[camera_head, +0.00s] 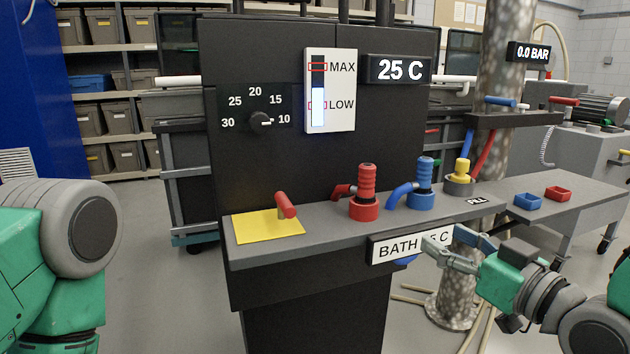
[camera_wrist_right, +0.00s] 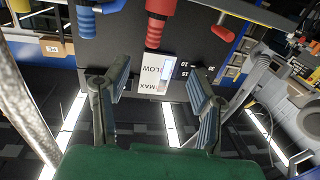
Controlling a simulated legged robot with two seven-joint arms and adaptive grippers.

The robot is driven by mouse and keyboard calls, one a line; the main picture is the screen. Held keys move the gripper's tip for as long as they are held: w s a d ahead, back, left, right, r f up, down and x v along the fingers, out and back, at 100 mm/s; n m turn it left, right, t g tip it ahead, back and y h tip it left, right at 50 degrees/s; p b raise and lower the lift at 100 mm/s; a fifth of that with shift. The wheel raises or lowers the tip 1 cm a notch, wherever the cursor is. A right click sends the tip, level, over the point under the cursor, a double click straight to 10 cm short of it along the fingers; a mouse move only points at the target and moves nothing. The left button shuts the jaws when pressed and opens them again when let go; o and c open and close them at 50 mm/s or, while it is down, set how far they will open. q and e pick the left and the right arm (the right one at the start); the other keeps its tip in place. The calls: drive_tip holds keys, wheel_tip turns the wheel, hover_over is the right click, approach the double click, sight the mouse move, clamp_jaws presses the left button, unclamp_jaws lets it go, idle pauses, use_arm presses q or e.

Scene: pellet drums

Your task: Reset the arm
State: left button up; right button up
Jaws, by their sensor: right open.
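My right gripper (camera_head: 447,245) is open and empty in the head view, in front of the console's front edge at the right. It partly covers the "BATH" label (camera_head: 392,249). In the right wrist view its two fingers (camera_wrist_right: 158,95) are spread apart with nothing between them. My left arm shows at the left edge of the head view, but its gripper is not visible. My right arm (camera_head: 545,295) comes in from the lower right.
The console (camera_head: 330,225) carries a red valve (camera_head: 366,190), a blue valve (camera_head: 423,180), a yellow plug (camera_head: 461,170) and a red handle (camera_head: 286,205) on a yellow plate (camera_head: 262,228).

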drive_tip(key=s+d+f+m+g+h, duration=0.1)
drive_tip(key=s+d+f+g+h, duration=0.2)
drive_tip(key=f, duration=0.9)
drive_tip(key=s+f+m+g+h, duration=0.15)
drive_tip(key=s+f+g, duration=0.25)
drive_tip(key=f, duration=0.7)
drive_tip(key=s+d+f+m+g+h, duration=0.1)
drive_tip(key=s+d+f+g, duration=0.1)
drive_tip(key=s+f, duration=0.4)
drive_tip(key=s+d+f+g+h, duration=0.1)
drive_tip(key=s+f+g, duration=0.2)
drive_tip(key=s+f, duration=0.3)
drive_tip(key=s+d+f+m+g+h, duration=0.1)
drive_tip(key=s+f+g, duration=0.1)
drive_tip(key=s, duration=0.3)
drive_tip(key=s+d+f+g+h, duration=0.1)
drive_tip(key=s+d+f, duration=0.15)
drive_tip(key=s, duration=0.25)
use_arm(q)
wheel_tip(320, 180, up, 13)
drive_tip(key=p, duration=1.3)
drive_tip(key=shift+d, duration=0.2)
use_arm(e)
wheel_tip(320, 180, up, 12)
drive_tip(key=shift+s+a+r, duration=0.25)
drive_tip(key=shift+s+a, duration=0.05)
drive_tip(key=shift+a, duration=0.15)
drive_tip(key=shift+w, duration=0.1)
